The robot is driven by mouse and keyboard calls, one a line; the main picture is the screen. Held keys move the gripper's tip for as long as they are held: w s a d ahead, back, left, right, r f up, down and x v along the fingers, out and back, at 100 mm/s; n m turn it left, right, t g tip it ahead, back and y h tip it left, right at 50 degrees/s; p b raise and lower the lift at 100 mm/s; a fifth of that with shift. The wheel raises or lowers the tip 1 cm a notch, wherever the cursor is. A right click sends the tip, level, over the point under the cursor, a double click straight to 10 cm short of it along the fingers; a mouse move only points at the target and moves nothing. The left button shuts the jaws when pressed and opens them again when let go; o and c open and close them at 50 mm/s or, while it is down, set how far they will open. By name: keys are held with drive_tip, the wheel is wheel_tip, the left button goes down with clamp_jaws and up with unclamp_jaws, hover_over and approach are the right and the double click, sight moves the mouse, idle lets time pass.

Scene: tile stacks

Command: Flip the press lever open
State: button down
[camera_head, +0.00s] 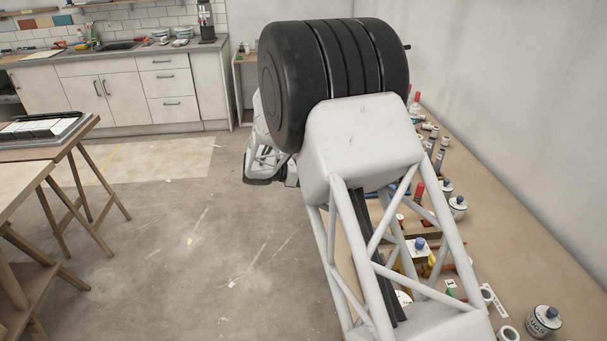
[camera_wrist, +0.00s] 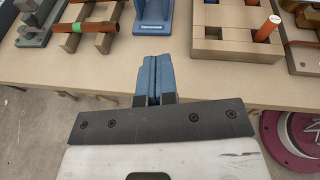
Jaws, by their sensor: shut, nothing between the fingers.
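In the wrist view my gripper (camera_wrist: 153,66) has its two blue fingers pressed together with nothing between them. They point at the front part of the bench. A blue stand (camera_wrist: 152,18) with a small white label is beyond the fingertips, cut off by the top edge; I cannot tell whether it belongs to the press. A grey-green device (camera_wrist: 36,22) is at the upper left, also cut off. No press lever can be made out for sure. In the head view my own arm covers much of the bench, and my fingers cannot be made out.
A wooden block (camera_wrist: 235,45) with holes holds an orange rod (camera_wrist: 267,28) at right. The bench (camera_wrist: 50,68) is clear just before the stand. Cans (camera_head: 543,320) stand on the bench.

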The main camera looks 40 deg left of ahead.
drive_tip(key=w+d, duration=0.5)
drive_tip(key=w, duration=0.2)
drive_tip(key=shift+r, duration=0.1)
drive_tip(key=shift+r, duration=0.15)
idle(0.5)
drive_tip(key=w+d+r+m+g+y, duration=0.1)
drive_tip(key=w+d+r+g+y, duration=0.6)
drive_tip(key=w+d, duration=0.3)
drive_tip(key=shift+d+r+g+y, duration=0.2)
drive_tip(key=shift+g+y, duration=0.2)
drive_tip(key=shift+g, duration=0.3)
idle(0.6)
drive_tip(key=shift+w, duration=0.15)
